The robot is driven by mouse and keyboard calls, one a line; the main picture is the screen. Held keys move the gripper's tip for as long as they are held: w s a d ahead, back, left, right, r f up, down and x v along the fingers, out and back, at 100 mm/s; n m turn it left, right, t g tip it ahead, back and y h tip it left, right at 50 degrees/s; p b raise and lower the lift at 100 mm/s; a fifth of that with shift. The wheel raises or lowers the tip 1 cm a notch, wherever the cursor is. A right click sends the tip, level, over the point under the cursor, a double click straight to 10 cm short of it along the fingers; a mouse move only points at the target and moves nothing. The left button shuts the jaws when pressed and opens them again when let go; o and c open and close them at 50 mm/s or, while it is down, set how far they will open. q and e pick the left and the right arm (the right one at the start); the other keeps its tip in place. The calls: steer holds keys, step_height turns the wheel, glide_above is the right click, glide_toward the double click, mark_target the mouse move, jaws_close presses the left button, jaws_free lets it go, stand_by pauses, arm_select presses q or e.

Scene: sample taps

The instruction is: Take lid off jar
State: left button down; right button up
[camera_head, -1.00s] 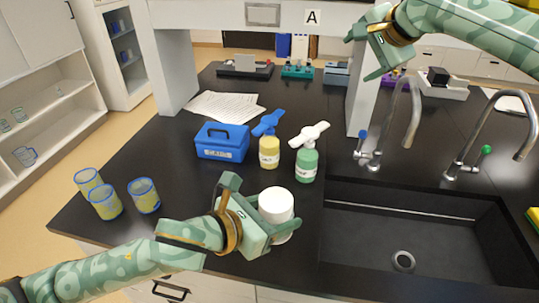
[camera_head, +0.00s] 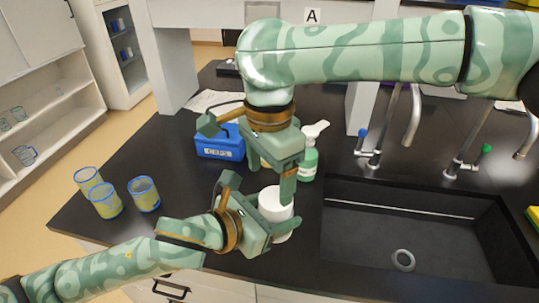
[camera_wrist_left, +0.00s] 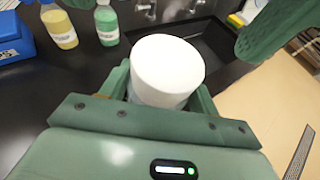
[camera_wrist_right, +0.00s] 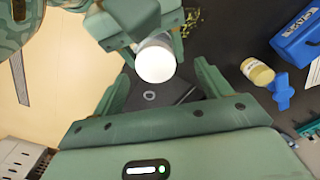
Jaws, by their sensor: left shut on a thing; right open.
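The jar with its white lid (camera_head: 274,203) stands on the dark bench, left of the sink. The lid also shows in the left wrist view (camera_wrist_left: 167,68) and, from above, in the right wrist view (camera_wrist_right: 155,64). My left gripper (camera_head: 275,228) is shut on the jar below the lid, with a finger on each side; the jar's body is mostly hidden. My right gripper (camera_head: 268,183) is open and points down just above and behind the lid. In the right wrist view the lid appears beyond its two fingertips, with nothing held between them.
The sink (camera_head: 420,230) with two taps lies to the right. Several glass beakers (camera_head: 105,200) stand at the left; bench between is clear.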

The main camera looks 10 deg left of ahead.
mark_target(269, 197)
steer(key=shift+f, duration=2.2)
steer(key=shift+w, duration=0.1)
steer(key=c, duration=1.1)
steer(key=shift+a+r+n, duration=0.1)
steer(key=shift+r+n, duration=0.05)
steer(key=shift+n, duration=1.55)
steer(key=o, duration=1.1)
steer(key=shift+s, duration=0.2)
